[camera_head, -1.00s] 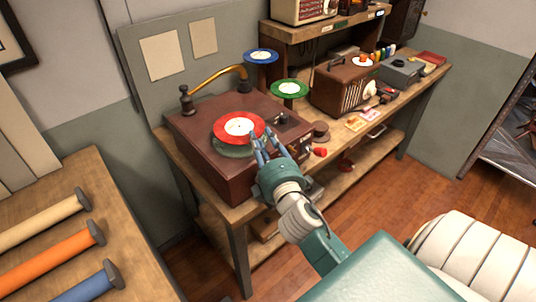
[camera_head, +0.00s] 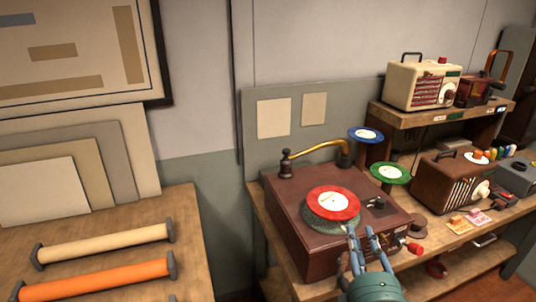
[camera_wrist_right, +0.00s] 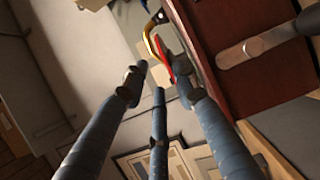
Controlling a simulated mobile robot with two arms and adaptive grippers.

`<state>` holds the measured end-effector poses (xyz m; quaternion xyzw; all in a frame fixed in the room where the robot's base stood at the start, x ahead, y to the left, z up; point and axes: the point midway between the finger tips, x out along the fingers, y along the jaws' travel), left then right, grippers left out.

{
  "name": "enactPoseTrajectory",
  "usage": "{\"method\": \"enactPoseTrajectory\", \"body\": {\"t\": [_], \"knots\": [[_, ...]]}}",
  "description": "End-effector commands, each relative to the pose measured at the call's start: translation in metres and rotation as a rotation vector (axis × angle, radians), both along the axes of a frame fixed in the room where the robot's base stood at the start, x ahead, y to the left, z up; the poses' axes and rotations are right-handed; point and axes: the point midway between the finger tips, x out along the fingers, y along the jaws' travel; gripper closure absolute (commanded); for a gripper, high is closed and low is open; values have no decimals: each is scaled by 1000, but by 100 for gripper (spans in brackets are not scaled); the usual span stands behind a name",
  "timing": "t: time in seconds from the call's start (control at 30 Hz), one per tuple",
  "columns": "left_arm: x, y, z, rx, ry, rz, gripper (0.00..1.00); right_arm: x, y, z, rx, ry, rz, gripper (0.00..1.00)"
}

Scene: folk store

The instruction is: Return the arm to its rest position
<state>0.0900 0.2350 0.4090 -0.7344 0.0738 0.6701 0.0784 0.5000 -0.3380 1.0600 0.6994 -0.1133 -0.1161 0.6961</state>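My right gripper (camera_head: 362,234) shows at the bottom of the head view, in front of the brown record player (camera_head: 290,232). Its blue fingers are spread with nothing between them, so it is open; they also show in the right wrist view (camera_wrist_right: 158,78). The red record (camera_head: 333,202) with a white label lies on the green turntable (camera_head: 318,226), just beyond the fingertips. In the right wrist view the record (camera_wrist_right: 162,56) shows edge-on beyond the fingers. A brass tonearm (camera_head: 318,151) stands behind the record. My left gripper is not in view.
A brown radio (camera_head: 447,184) sits to the right, with a cream radio (camera_head: 422,86) on the shelf above. Rolls, including an orange roll (camera_head: 95,276), lie on the left table.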

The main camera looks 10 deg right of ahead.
Motion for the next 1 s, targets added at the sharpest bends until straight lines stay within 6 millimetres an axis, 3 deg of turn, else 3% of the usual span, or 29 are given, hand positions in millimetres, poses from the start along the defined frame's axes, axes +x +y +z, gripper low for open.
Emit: {"method": "enactPoseTrajectory", "body": {"t": [0.13, 0.27, 0.4, 0.5, 0.7, 0.87, 1.0], "knots": [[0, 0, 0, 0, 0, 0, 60, -8, -4, -20, 134, 40, -37, 72], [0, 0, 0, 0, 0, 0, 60, -34, 0, -78, 472, 164, -142, 72], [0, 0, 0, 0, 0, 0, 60, -80, 29, -145, 829, 346, -280, 72], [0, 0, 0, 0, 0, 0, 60, -110, 54, -175, 995, 458, -360, 72], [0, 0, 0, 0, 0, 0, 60, -169, 99, -210, 1214, 660, -500, 72], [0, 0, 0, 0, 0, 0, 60, -215, 133, -224, 1329, 816, -602, 72], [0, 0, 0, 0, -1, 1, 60, -209, 136, -264, 1329, 840, -626, 72]]}}
